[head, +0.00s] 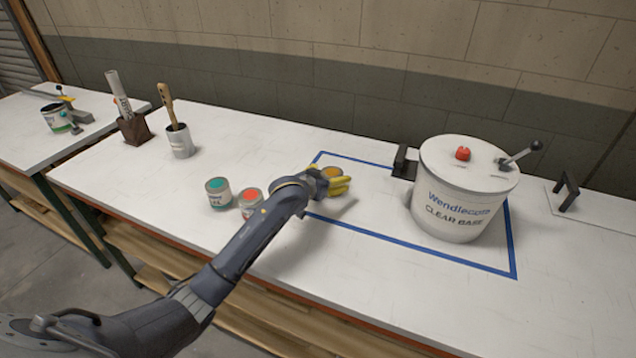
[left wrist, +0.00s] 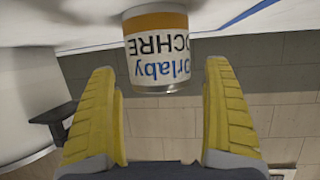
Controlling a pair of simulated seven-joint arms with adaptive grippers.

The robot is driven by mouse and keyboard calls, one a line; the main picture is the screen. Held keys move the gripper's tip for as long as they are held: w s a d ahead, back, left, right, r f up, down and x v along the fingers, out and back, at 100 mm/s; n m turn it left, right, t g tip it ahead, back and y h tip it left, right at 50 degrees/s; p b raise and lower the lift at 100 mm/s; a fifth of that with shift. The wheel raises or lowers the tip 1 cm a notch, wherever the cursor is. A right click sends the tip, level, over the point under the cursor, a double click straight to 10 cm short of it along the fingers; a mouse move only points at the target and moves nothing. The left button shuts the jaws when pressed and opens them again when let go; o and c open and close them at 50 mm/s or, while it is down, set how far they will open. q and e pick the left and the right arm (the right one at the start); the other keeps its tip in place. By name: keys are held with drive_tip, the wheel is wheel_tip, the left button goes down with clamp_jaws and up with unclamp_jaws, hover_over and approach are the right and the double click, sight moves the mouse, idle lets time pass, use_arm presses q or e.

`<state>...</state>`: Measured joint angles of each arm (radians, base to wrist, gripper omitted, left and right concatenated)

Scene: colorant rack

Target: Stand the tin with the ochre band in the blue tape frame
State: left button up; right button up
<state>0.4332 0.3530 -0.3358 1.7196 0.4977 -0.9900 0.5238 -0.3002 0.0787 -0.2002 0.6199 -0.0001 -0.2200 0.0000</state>
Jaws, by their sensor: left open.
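The tin with the ochre band (head: 331,172) shows its ochre lid in the head view, just inside the left edge of the blue tape frame (head: 411,246). My left gripper (head: 340,186) hides its lower part there. In the left wrist view the tin (left wrist: 157,50), marked OCHRE, is ahead of and partly between the open yellow fingers (left wrist: 161,75). A gap shows on each side of it. My right gripper is not in view.
A large white Clear Base bucket (head: 457,190) stands over the frame's right part. A teal-topped tin (head: 218,193) and a red-topped tin (head: 250,201) stand left of the frame. A brush pot (head: 180,141) is further back. The frame's front middle is clear.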

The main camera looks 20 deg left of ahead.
use_arm(q)
drive_tip(key=v, duration=1)
drive_tip(key=shift+s, duration=0.25)
drive_tip(key=shift+r, duration=0.15)
drive_tip(key=shift+w, duration=0.1)
